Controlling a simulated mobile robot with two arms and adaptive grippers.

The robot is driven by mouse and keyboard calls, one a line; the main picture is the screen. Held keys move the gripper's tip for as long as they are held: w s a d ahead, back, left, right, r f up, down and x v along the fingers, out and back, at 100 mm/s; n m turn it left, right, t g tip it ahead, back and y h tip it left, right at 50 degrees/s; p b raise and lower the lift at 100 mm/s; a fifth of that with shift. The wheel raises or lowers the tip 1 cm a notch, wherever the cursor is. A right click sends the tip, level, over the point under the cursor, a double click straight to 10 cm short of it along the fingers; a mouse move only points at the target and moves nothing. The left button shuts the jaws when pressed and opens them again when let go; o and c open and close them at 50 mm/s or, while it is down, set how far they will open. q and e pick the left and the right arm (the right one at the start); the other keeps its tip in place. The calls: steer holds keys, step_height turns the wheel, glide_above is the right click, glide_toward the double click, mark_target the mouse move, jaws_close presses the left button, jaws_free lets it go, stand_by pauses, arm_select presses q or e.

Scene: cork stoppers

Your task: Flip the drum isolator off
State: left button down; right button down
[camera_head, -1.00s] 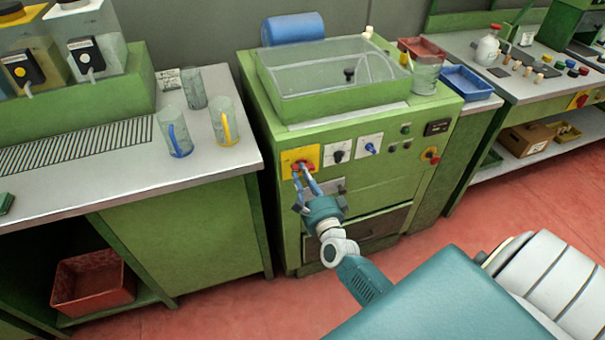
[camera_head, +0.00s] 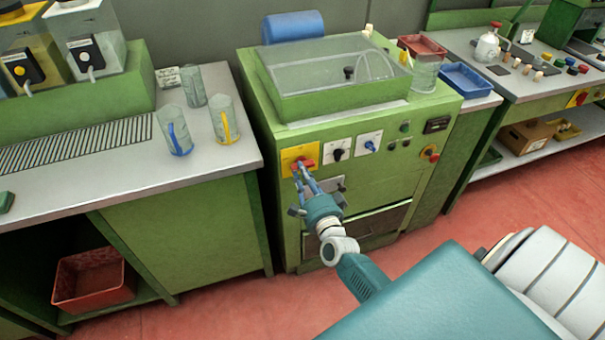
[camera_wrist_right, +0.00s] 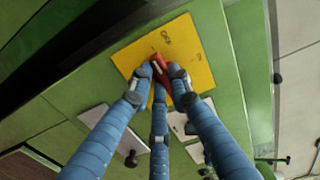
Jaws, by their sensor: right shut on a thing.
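The drum isolator is a red handle (camera_head: 306,163) on a yellow plate (camera_head: 288,158), at the upper left of the green machine's front. My right gripper (camera_head: 303,172) reaches up to it from below, and its blue fingers are shut on the red handle. In the right wrist view the red handle (camera_wrist_right: 157,66) sits between the fingertips (camera_wrist_right: 164,80), which partly hide it. Lettering that looks like OFF shows on the yellow plate (camera_wrist_right: 195,53) there. My left gripper is in neither view.
White plates with a black knob (camera_head: 338,155) and a blue knob (camera_head: 371,147) sit right of the isolator. A red and yellow button (camera_head: 430,154) is farther right. A counter with jugs (camera_head: 225,125) stands left. Red floor lies in front.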

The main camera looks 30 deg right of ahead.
steer(key=c, duration=1.6)
jaws_free()
steer(key=v, duration=1.2)
steer(key=shift+s+f, duration=0.1)
steer(key=s+a+f+n+g+y, duration=0.25)
steer(key=s+f+n, duration=0.2)
steer(key=f, duration=0.65)
steer(key=s+a+f+n+g+y, duration=0.1)
steer(key=s+a+f+n+g, duration=0.3)
steer(key=f, duration=0.6)
steer(key=s+a+f+n+g+y, duration=0.1)
steer(key=s+a+f+n+g, duration=0.3)
steer(key=f, duration=0.7)
steer(key=s+f+n+g, duration=0.2)
steer(key=s+f+n, duration=0.1)
steer(key=s, duration=0.6)
steer(key=s+f+n+g, duration=0.2)
steer(key=s+f+n, duration=0.2)
steer(key=s, duration=0.5)
steer(key=s+f+n+g, duration=0.2)
steer(key=s+f+n, duration=0.1)
steer(key=s+f, duration=0.4)
steer(key=shift+s+d+n, duration=0.2)
steer(key=shift+s+n, duration=0.15)
steer(key=shift+s, duration=1.1)
